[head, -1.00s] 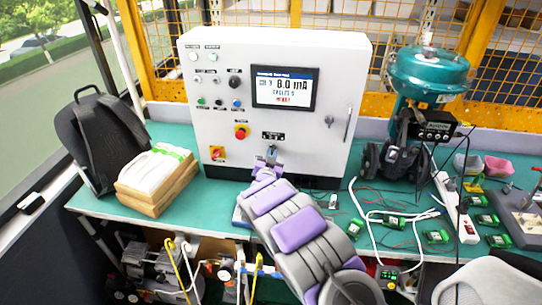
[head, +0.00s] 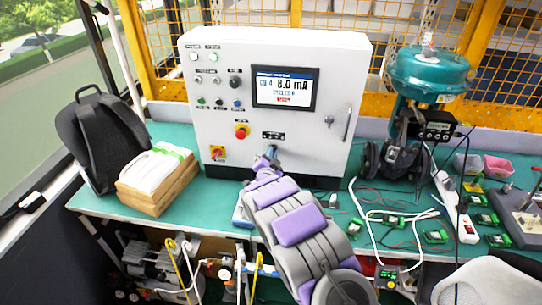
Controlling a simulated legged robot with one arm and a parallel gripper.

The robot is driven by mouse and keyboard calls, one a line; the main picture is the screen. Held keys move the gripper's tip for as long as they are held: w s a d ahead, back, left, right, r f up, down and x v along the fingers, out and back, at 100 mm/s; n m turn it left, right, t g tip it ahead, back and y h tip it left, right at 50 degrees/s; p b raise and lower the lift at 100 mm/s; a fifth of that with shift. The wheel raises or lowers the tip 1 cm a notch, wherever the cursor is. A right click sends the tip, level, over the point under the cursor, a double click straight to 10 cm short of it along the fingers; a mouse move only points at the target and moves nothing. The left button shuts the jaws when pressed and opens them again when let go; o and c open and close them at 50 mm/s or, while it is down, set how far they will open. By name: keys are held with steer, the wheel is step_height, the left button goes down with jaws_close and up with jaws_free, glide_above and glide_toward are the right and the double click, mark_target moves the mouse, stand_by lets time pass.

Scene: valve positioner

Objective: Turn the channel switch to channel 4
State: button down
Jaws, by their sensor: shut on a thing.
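The light grey control cabinet (head: 310,150) stands on the green bench. Its screen (head: 283,88) reads 8.0 mA, with what looks like "CH 4" beside it and a small red label below. The channel switch sits low on the cabinet front, under a small black label plate (head: 273,135); it is mostly hidden by my gripper. My gripper (head: 271,153) is at that spot on the panel, shut on the switch, with my purple and grey arm reaching up from the lower right. The fingertips are small and partly hidden.
A red and yellow emergency stop (head: 241,131) and a red and yellow rotary switch (head: 217,153) lie left of my gripper. A teal valve actuator (head: 428,75) stands at right. Cables and green circuit boards (head: 435,237) cover the right bench. Boxes (head: 158,180) and a black backpack (head: 100,140) are at left.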

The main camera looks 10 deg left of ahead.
steer(key=shift+m, duration=0.3)
steer(key=c, duration=1.2)
jaws_free()
steer(key=s, duration=0.5)
steer(key=s+p, duration=0.1)
steer(key=s, duration=0.5)
steer(key=s+p, duration=0.1)
steer(key=s, duration=0.5)
steer(key=shift+s+a+f, duration=0.1)
steer(key=shift+s+a, duration=0.05)
steer(key=shift+a, duration=0.15)
